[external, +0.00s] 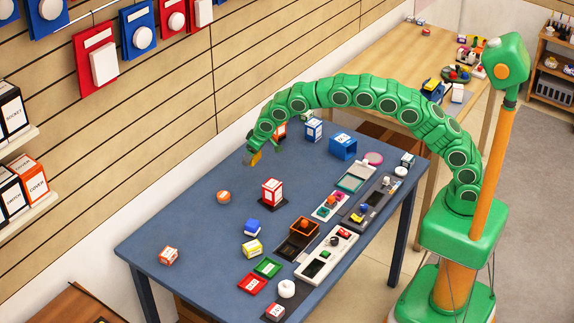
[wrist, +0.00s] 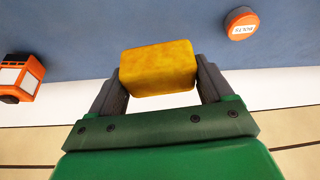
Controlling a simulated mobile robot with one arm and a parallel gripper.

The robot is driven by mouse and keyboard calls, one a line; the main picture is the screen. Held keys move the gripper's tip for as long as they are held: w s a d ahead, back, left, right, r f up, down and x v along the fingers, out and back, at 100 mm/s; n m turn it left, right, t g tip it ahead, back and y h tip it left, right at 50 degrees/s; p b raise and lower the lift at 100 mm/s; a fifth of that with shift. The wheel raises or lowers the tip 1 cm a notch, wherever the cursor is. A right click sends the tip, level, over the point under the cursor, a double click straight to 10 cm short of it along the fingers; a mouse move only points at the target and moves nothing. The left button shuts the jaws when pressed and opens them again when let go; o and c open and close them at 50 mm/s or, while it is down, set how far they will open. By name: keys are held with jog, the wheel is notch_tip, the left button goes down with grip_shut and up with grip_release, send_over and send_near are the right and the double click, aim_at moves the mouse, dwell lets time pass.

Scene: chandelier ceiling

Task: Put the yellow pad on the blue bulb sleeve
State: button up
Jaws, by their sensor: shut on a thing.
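My gripper (wrist: 158,80) is shut on the yellow pad (wrist: 158,68), a rounded block held crosswise between its two dark fingers. In the external view, my gripper (external: 259,151) and the pad (external: 255,159) are above the far left part of the blue table. A blue-and-white box (external: 313,130), which looks like the blue bulb sleeve, stands upright to the right of my gripper. Its label is too small to read. The pad is apart from this box.
A blue open box (external: 343,146) stands right of the blue-and-white box. An orange-and-white box (external: 280,130) is close behind my gripper. A round orange item (external: 223,196) and a red-and-white box (external: 272,191) stand nearer. Trays fill the right side; the left table area is mostly clear.

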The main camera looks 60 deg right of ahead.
jog(key=shift+s+d+r, duration=0.25)
jog(key=shift+s+r, duration=0.1)
jog(key=shift+s, duration=0.35)
jog(key=shift+s+d+r, duration=0.25)
jog(key=shift+s+r, duration=0.15)
jog(key=shift+s, duration=0.35)
jog(key=shift+s+d+r, duration=0.25)
jog(key=shift+s+r, duration=0.1)
jog(key=shift+s, duration=0.35)
